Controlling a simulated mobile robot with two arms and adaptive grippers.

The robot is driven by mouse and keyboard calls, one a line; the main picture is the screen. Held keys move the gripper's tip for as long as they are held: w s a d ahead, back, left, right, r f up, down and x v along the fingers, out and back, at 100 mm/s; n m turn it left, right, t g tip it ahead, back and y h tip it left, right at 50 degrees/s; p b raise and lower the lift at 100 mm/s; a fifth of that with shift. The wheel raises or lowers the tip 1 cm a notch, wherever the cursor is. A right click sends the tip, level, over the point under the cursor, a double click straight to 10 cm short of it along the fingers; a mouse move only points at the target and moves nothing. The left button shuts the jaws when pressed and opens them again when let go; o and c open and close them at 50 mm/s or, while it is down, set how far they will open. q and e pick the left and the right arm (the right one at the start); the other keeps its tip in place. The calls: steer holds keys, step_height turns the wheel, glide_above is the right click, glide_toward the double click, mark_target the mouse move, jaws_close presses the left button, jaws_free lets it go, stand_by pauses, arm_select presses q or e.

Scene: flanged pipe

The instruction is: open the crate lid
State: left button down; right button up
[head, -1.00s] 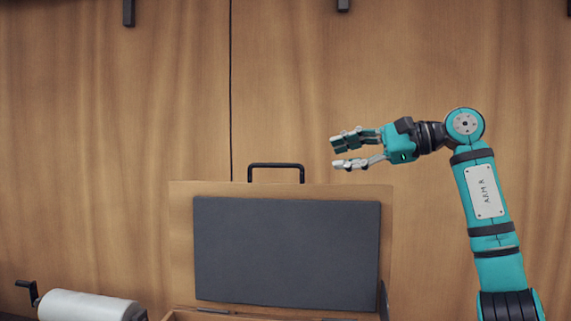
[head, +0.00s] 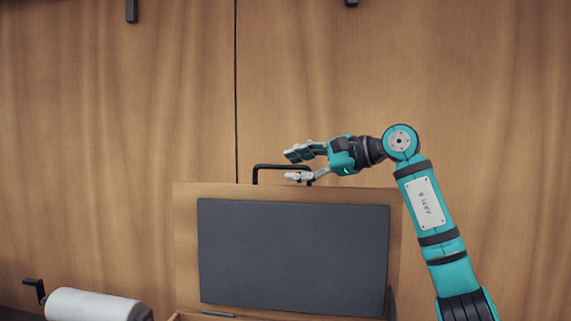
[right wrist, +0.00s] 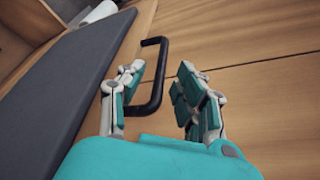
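The crate lid (head: 187,255) stands raised and upright in the head view, a wooden panel with a dark grey inner pad (head: 293,257). A black handle (head: 281,166) rises from its top edge; it also shows in the right wrist view (right wrist: 156,85). My right gripper (head: 296,166) is open at the right part of the handle. In the right wrist view the handle's bar shows beyond and between the spread fingers (right wrist: 157,85); I cannot tell whether they touch it. The crate body is mostly cut off below. My left gripper is not in view.
A white roll (head: 92,305) with a black crank lies at the lower left, beside the crate. A wooden wall (head: 480,120) stands behind. The space above the lid and to its left is clear.

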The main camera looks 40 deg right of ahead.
steer(key=shift+x, duration=1.15)
steer(key=shift+w+a+f+p, duration=0.1)
steer(key=shift+w+a+p, duration=0.05)
steer(key=shift+w+p, duration=0.2)
jaws_close()
